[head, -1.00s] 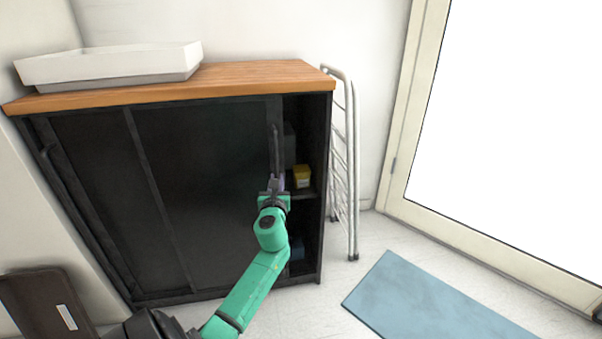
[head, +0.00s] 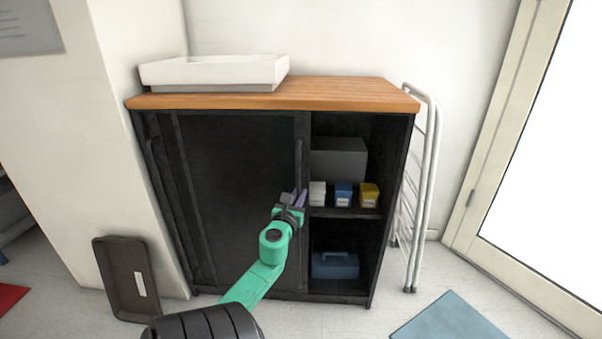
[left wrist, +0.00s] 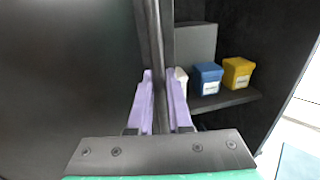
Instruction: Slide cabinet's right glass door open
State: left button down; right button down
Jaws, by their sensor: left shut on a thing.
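The black cabinet (head: 389,255) has a wooden top and stands against the wall. Its right glass door (head: 240,165) is dark and slid well to the left, so the right part of the cabinet is open. My left gripper (head: 292,198) is at the door's right edge. In the left wrist view its lilac fingers (left wrist: 159,100) are on either side of the dark upright door handle (left wrist: 154,45), shut on it. The handle also shows in the head view (head: 298,160). My right gripper is not in view.
The open side shows a grey box (head: 338,158), white, blue and yellow small boxes (head: 343,194) and a blue case (head: 335,265). A white tray (head: 214,72) lies on top. A folded rack (head: 428,190) stands at right, a brown tray (head: 127,278) leans at left.

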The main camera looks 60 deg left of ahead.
pick_arm(q)
jog(key=c, duration=0.8)
grip_release()
jog(key=shift+c, duration=0.2)
jog(key=shift+s+d, duration=0.35)
jog(key=b+v, duration=0.1)
jog(key=v, duration=1.2)
jog(key=shift+s+d, duration=0.2)
jog(key=shift+s, duration=0.05)
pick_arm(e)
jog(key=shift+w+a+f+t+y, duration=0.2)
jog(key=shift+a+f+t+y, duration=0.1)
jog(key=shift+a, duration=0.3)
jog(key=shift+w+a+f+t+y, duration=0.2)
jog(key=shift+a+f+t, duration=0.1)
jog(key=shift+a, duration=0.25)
